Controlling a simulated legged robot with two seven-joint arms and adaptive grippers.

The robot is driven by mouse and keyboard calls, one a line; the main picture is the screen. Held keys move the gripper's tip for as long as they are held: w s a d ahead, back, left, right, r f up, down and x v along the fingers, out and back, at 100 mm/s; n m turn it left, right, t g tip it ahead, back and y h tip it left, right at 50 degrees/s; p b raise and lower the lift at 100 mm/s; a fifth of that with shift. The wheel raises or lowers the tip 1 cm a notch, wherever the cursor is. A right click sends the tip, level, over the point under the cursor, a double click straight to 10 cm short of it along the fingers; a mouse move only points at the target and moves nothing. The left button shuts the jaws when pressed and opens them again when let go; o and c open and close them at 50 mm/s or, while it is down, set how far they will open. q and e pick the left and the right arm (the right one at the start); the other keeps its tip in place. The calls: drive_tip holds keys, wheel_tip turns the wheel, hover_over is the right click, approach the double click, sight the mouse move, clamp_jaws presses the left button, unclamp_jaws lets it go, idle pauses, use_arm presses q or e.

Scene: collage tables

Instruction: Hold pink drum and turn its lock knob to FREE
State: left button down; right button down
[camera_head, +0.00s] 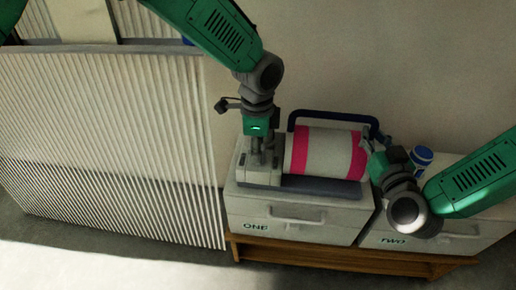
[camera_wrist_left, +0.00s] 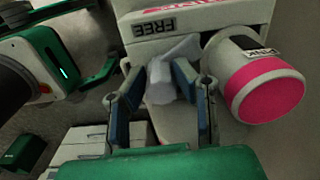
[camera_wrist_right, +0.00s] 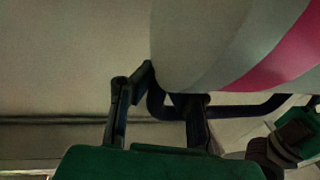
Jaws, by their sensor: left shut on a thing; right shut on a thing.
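The pink drum (camera_head: 328,153), white with pink bands, lies on its side on a grey base atop the drawer cabinets. My left gripper (camera_head: 257,158) points down at the drum's left end. In the left wrist view its fingers (camera_wrist_left: 183,85) are shut on the pale grey lock knob (camera_wrist_left: 168,88). The word FREE (camera_wrist_left: 155,27) is printed beside the knob, and the drum (camera_wrist_left: 265,90) is to the right. My right gripper (camera_head: 372,150) is at the drum's right end. In the right wrist view its fingers (camera_wrist_right: 168,85) are at the drum's edge (camera_wrist_right: 205,45); the contact is partly hidden.
A dark blue tube frame (camera_head: 330,115) stands behind the drum. Cabinets marked ONE (camera_head: 290,218) and TWO (camera_head: 400,238) stand on a wooden bench (camera_head: 340,259). A blue and white jar (camera_head: 422,157) stands at right. A ribbed pale panel (camera_head: 110,130) fills the left.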

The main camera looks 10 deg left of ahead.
use_arm(q)
drive_tip(key=n, duration=1.2)
drive_tip(key=shift+a, duration=0.1)
use_arm(e)
drive_tip(key=shift+d, duration=0.1)
drive_tip(key=shift+w, duration=0.1)
idle(0.4)
use_arm(q)
drive_tip(key=c, duration=1.3)
unclamp_jaws()
